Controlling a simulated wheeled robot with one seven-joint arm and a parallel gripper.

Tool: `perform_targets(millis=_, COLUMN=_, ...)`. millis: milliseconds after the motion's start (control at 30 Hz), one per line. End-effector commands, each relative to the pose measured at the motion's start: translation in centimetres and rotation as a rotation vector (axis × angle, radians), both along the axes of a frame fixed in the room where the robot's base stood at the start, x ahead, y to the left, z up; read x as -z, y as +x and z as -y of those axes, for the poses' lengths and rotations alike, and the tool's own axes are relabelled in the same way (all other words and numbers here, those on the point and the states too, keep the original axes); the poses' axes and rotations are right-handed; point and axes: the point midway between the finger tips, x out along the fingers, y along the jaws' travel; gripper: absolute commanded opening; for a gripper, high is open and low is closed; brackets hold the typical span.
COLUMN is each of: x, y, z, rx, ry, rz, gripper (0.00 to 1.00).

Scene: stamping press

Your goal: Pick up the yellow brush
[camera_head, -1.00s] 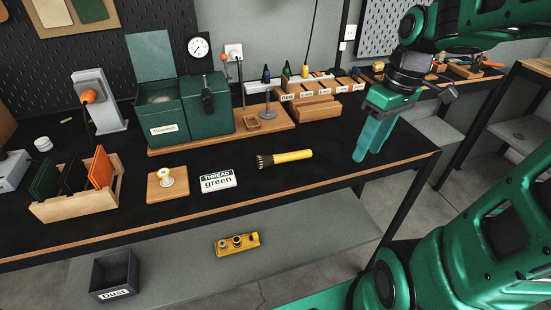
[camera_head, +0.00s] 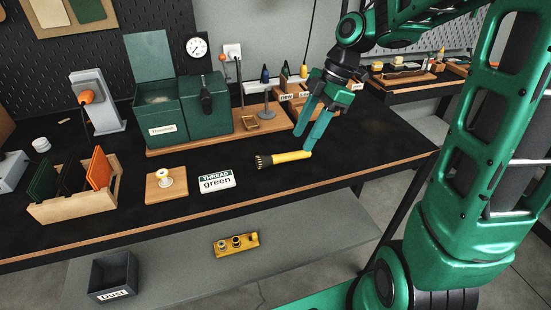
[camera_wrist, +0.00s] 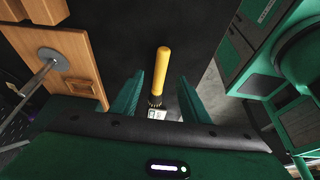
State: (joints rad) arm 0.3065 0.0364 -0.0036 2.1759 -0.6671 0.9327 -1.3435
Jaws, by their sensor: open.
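The yellow brush (camera_head: 290,157) lies on the black worktop, its dark bristle end pointing left in the head view. My gripper (camera_head: 303,143) is open and empty, its two teal fingers pointing down near the handle's right end. In the wrist view the brush (camera_wrist: 161,72) shows between the two fingers of my gripper (camera_wrist: 160,92), handle pointing away and bristles closer to the wrist. I cannot tell the exact height of the fingertips above the brush.
A "THREAD green" card (camera_head: 216,181) and a wooden block with a spool (camera_head: 152,188) lie left of the brush. A green machine (camera_head: 205,104) on a wooden base (camera_head: 180,147) stands behind. The worktop right of the brush is clear.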

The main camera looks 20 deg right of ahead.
Motion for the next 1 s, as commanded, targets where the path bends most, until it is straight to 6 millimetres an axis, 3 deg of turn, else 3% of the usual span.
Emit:
perform_targets(millis=400, x=4.5, y=0.0, z=-1.6, rx=0.001, ry=0.0, rz=-0.003, gripper=0.41)
perform_targets(millis=700, x=4.9, y=0.0, z=-1.8, rx=0.001, ry=0.0, rz=-0.001, gripper=0.41)
perform_targets(millis=900, x=4.9, y=0.0, z=-1.8, rx=0.001, ry=0.0, rz=0.0, gripper=0.0)
perform_targets(millis=1000, x=4.9, y=0.0, z=-1.8, rx=0.002, ry=0.0, rz=-0.001, gripper=0.0)
